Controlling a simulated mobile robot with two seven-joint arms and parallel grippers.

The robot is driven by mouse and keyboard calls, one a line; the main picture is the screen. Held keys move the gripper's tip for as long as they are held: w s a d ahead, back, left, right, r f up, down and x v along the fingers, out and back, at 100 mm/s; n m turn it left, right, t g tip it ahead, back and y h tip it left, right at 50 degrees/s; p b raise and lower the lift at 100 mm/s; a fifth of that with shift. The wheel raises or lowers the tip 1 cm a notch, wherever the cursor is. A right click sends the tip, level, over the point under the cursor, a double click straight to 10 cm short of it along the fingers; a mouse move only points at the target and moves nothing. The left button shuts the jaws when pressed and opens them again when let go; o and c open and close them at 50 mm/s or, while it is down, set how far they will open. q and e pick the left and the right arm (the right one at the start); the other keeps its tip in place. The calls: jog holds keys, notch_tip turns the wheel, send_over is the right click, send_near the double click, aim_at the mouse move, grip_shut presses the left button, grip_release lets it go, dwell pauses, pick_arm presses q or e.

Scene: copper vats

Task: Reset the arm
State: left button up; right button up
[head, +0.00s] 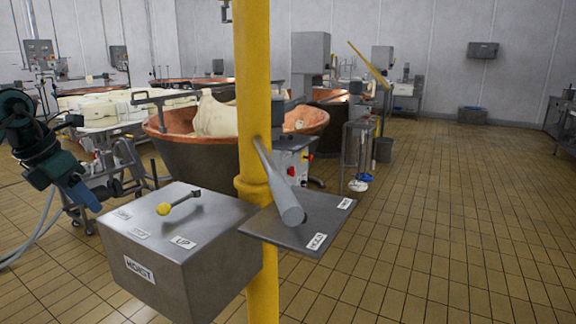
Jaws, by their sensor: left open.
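My left arm comes in at the left edge, dark green and black. Its gripper (88,201) with blue fingers points down and to the right, in front of a metal cart. It is open and I see nothing between the fingers. It is apart from the grey hoist control box (190,245), which stands to its right. A thick grey handle (283,195) slants down over a labelled metal plate (290,240) on the yellow post (255,110). My right gripper is not in view.
A copper vat (190,150) holding a pale bulging mass stands behind the post. A cart with white blocks (100,110) is at the left. The tiled floor at right is clear.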

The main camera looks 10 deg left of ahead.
pick_arm(q)
jog(key=w+d+f+m+h+p, duration=0.1)
jog(key=w+d+f+h, duration=0.2)
jog(key=d, duration=0.6)
jog(key=w+d+f+m+h, duration=0.1)
jog(key=d+f+h, duration=0.3)
jog(key=d, duration=0.5)
jog(key=s+d+f+n+t+h+p, duration=0.15)
jog(key=d+n+h, duration=0.3)
jog(key=d, duration=0.55)
jog(key=s+d+f+n+t+h+p, duration=0.1)
jog(key=s+d+f+n+t+h, duration=0.25)
jog(key=d, duration=0.55)
jog(key=s+a+f+n+y+p, duration=0.1)
jog(key=s+f+n+y, duration=0.5)
jog(key=n, duration=0.9)
jog(key=s+a+f+n+t+y+p, duration=0.1)
jog(key=s+a+f+n+y+p, duration=0.1)
jog(key=s+f+n+y, duration=0.5)
jog(key=s+f+n, duration=0.5)
jog(key=f+n, duration=0.3)
jog(key=shift+a+f+n, duration=0.15)
jog(key=shift+a+n, duration=0.2)
jog(key=shift+n, duration=0.05)
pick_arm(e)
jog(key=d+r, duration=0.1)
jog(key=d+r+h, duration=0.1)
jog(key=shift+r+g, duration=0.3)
